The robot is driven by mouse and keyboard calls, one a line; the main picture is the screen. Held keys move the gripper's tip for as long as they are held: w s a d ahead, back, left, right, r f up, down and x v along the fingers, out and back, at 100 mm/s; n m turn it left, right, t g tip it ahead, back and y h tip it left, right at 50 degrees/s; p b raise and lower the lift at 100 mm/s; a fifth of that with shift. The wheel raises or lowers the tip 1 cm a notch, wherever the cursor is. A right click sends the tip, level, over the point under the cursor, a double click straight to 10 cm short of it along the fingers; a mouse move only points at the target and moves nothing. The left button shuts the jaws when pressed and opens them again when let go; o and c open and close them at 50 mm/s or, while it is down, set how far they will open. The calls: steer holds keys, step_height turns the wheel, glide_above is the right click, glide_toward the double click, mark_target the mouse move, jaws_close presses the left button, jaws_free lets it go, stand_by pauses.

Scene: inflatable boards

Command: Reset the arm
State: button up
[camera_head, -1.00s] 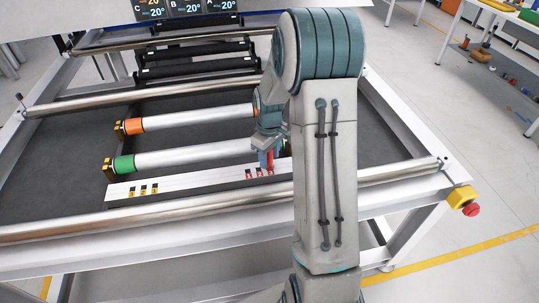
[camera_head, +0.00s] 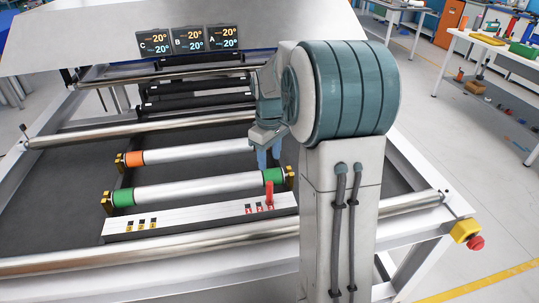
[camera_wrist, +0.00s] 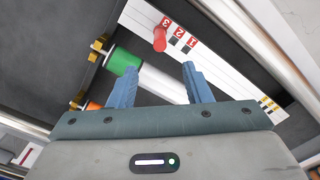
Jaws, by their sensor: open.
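My gripper (camera_wrist: 158,88) is open in the wrist view, with two blue fingers set apart and nothing between them. In the head view my gripper (camera_head: 268,157) hangs over the rollers, partly hidden behind my arm. A white control strip (camera_head: 190,218) lies along the front of the machine. A red lever (camera_head: 269,193) stands up from its right end among red number labels; the lever also shows in the wrist view (camera_wrist: 160,39), apart from the fingers. A roller with green ends (camera_head: 195,188) lies just behind the strip.
A roller with an orange end (camera_head: 190,152) lies farther back. Metal bars (camera_head: 120,131) cross the frame. Displays (camera_head: 188,41) reading 20° stand at the back. A red and yellow stop button (camera_head: 467,234) sits at the right corner.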

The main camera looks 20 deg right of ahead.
steer(key=shift+r, duration=0.1)
stand_by(0.4)
steer(key=s+a+r+m+t, duration=0.1)
steer(key=s+a+m, duration=0.2)
steer(key=s, duration=0.7)
steer(key=s+a+r+m+t, duration=0.1)
steer(key=s+a+m, duration=0.1)
steer(key=s+a, duration=0.5)
steer(key=s, duration=0.4)
steer(key=shift+s+a+r+m+t, duration=0.2)
steer(key=shift+s+m+t, duration=0.1)
steer(key=shift+m+t, duration=0.1)
